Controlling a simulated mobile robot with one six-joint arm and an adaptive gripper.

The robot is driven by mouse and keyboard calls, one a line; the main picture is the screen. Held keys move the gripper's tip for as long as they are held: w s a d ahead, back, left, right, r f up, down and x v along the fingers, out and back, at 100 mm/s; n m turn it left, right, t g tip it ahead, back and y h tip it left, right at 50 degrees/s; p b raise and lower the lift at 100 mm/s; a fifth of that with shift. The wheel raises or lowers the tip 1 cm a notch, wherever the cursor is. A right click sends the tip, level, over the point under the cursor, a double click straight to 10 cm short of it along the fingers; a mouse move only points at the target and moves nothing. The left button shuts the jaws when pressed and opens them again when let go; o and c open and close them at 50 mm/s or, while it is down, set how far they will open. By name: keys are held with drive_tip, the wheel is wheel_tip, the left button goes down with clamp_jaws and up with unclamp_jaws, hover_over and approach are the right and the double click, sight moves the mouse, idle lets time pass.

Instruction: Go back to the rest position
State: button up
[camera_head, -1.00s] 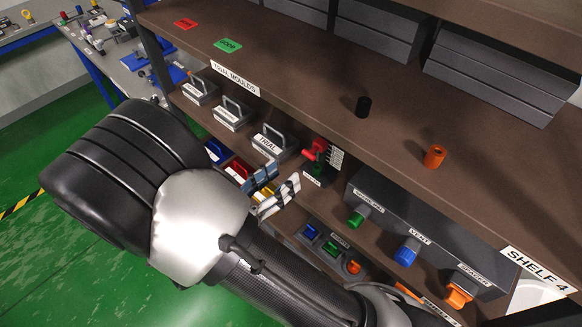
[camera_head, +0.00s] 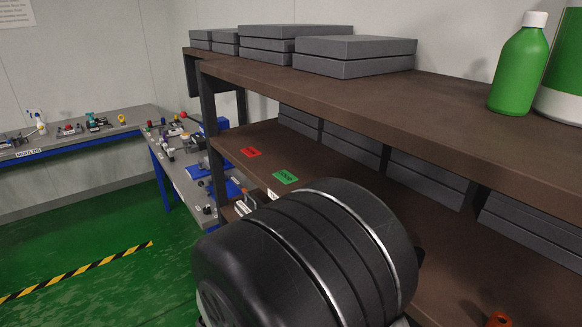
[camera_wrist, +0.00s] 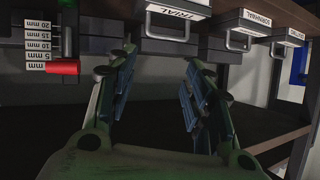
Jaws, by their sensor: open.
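My gripper (camera_wrist: 158,95) shows in the wrist view with its two fingers apart and nothing between them. In the head view my arm's dark rounded link fills the lower middle, and the gripper itself is out of sight there.
In the head view, a brown shelf (camera_head: 440,92) carries grey boxes (camera_head: 355,55) and a green bottle (camera_head: 519,70). Green floor (camera_head: 110,235) is clear at left.

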wheel_tip(320, 180, up, 12)
drive_tip(key=s+a+n+g+y, duration=0.1)
drive_tip(key=s+a+n+y, duration=0.3)
drive_tip(key=y, duration=0.6)
drive_tip(key=s+d+n+g+h, duration=0.1)
drive_tip(key=s+d+n+g, duration=0.1)
drive_tip(key=s+d, duration=0.6)
drive_tip(key=s+d+n+g+h, duration=0.2)
drive_tip(key=s+d, duration=0.6)
drive_tip(key=s, duration=0.4)
drive_tip(key=shift+s+f+g, duration=0.25)
drive_tip(key=shift+s+g, duration=0.05)
drive_tip(key=shift+g, duration=0.5)
